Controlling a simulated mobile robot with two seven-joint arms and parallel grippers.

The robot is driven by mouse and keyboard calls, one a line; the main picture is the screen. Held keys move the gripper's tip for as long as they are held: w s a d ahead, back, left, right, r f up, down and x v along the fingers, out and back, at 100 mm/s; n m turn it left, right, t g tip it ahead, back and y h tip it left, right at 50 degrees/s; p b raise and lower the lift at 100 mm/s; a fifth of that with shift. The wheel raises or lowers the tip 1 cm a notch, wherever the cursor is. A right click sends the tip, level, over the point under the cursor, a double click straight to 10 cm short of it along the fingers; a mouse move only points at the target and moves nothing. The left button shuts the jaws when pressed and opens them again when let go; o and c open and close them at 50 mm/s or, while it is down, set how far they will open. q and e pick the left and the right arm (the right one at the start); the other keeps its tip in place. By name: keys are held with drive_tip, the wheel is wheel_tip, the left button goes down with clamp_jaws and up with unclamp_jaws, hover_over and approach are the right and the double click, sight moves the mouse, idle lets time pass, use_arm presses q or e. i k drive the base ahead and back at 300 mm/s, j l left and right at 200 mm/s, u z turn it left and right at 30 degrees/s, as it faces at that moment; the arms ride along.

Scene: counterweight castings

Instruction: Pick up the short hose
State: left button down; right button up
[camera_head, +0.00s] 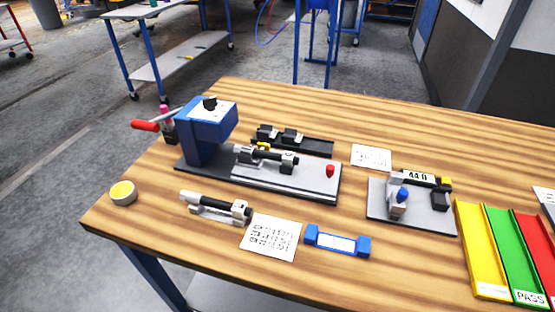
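Two hose-like parts lie on the wooden table. One (216,206) rests near the front left, with a white end, a dark middle and a pale block at its right end. The other (268,155) is a black tube with grey end blocks, lying on the plate of a blue bench device. I cannot tell for sure which is the short hose. Neither of my grippers is in view, and nothing is seen holding either part.
The blue device (207,127) has a red handle. A yellow-filled bowl (122,193) sits at the left edge. A printed card (271,237), blue gauge (337,242), grey fixture (410,210), black rack (318,148) and yellow (482,250), green and red trays stand around. The back right is clear.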

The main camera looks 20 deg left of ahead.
sight(288, 158)
drive_tip(key=j+z, duration=0.35)
drive_tip(key=k+j+z, duration=0.15)
drive_tip(key=z, duration=0.2)
drive_tip(key=k+j+z, duration=0.2)
drive_tip(key=j+z, duration=0.15)
